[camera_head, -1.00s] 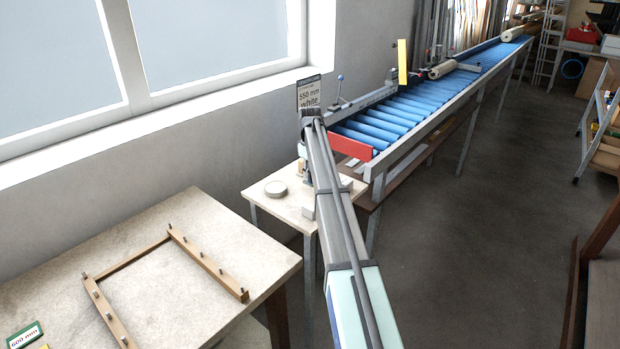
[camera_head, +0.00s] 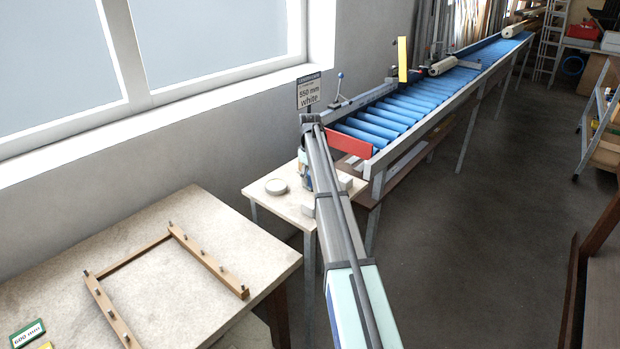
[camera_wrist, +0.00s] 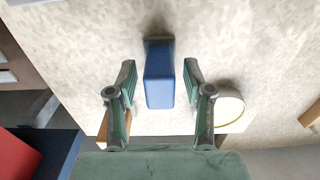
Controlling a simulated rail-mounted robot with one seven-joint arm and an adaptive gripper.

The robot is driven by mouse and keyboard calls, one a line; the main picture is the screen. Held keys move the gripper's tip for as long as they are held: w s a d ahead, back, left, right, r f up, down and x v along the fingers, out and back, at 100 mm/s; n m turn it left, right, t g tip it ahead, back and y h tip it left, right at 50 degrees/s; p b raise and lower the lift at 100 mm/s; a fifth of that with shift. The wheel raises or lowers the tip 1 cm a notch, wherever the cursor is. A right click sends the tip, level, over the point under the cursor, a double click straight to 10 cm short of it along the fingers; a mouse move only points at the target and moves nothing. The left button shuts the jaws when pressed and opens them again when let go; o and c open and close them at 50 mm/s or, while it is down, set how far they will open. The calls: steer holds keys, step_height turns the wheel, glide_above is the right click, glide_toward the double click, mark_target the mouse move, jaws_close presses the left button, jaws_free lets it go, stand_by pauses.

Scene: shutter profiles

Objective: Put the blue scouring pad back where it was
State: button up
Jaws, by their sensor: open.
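The blue scouring pad (camera_wrist: 159,82) stands out in the wrist view against the pale speckled top of the small table (camera_wrist: 80,45). A dark green piece (camera_wrist: 158,42) shows at its far end; I cannot tell whether it belongs to the pad. My gripper (camera_wrist: 159,72) is open, with one finger on each side of the pad and a visible gap on both sides. In the head view my arm hides the pad and most of the gripper above the small table (camera_head: 258,196).
A round pale disc (camera_wrist: 229,106) lies right of my gripper; it also shows in the head view (camera_head: 276,187). A wooden piece is near the left finger (camera_wrist: 103,126). The blue roller conveyor (camera_head: 400,112) with its red end plate (camera_head: 350,143) stands behind. A larger table (camera_head: 190,285) holds a wooden frame.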

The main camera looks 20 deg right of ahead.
step_height(320, 180, up, 12)
steer(key=b, duration=0.3)
steer(key=shift+r, duration=0.15)
stand_by(0.4)
